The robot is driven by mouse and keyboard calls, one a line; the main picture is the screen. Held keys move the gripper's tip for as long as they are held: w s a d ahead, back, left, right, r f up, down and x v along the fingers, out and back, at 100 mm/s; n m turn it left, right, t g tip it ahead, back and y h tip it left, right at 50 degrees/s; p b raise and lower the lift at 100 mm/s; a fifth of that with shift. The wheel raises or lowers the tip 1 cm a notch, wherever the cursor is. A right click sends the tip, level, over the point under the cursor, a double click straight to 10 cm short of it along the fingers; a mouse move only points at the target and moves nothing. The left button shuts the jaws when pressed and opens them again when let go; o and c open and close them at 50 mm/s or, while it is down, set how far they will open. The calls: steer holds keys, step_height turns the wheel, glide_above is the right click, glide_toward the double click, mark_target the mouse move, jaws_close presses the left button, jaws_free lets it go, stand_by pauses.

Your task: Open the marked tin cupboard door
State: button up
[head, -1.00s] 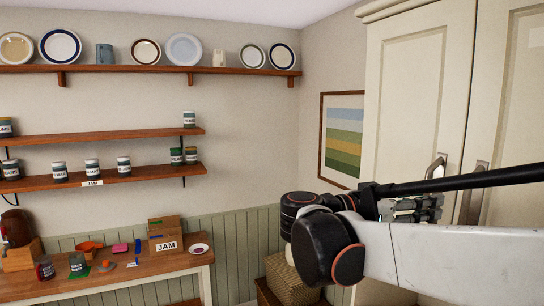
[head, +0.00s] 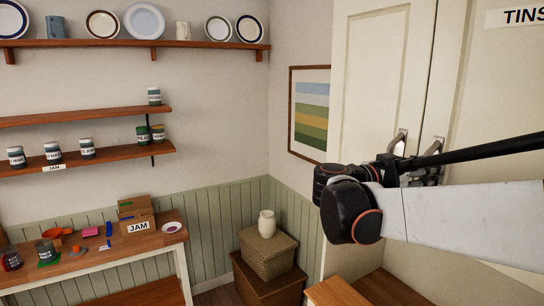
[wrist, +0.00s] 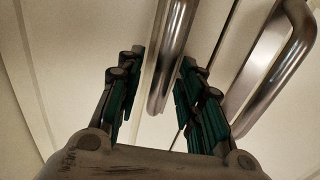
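The cream tin cupboard (head: 395,75) stands at the right in the head view, with two tall panelled doors. A label reading TINS (head: 515,17) is on the right-hand door. The left door's metal handle (head: 398,142) and the right door's handle (head: 438,146) are side by side near the seam. In the wrist view my gripper (wrist: 158,62) is open, and a metal handle (wrist: 172,50) runs between its green-padded fingers, close to the right finger. The other handle (wrist: 275,70) is outside, to the right. In the head view my arm mostly hides the gripper. Both doors look shut.
A wooden bench (head: 335,292) lies low before the cupboard. Wicker baskets (head: 268,255) with a cream jug (head: 267,224) stand in the corner. A table (head: 95,262) with a JAM box (head: 138,226) is at the left, below wall shelves (head: 90,165).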

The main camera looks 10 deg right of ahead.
jaws_close()
steer(key=shift+a, duration=0.1)
